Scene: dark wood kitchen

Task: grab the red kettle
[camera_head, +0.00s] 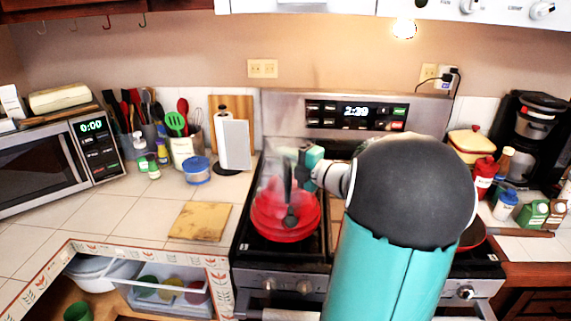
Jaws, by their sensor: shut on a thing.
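The red kettle (268,218) is on the left side of the stove top, its round red body and dark handle in view. My gripper (290,180) reaches in from the right, above the kettle, and is shut on its dark upright handle. My dark and teal arm fills the right middle of the view and hides part of the stove. Whether the kettle's base touches the burner cannot be told.
A microwave (55,160) stands at the left. A coffee maker (530,130) and a red bottle (484,176) stand at the right.

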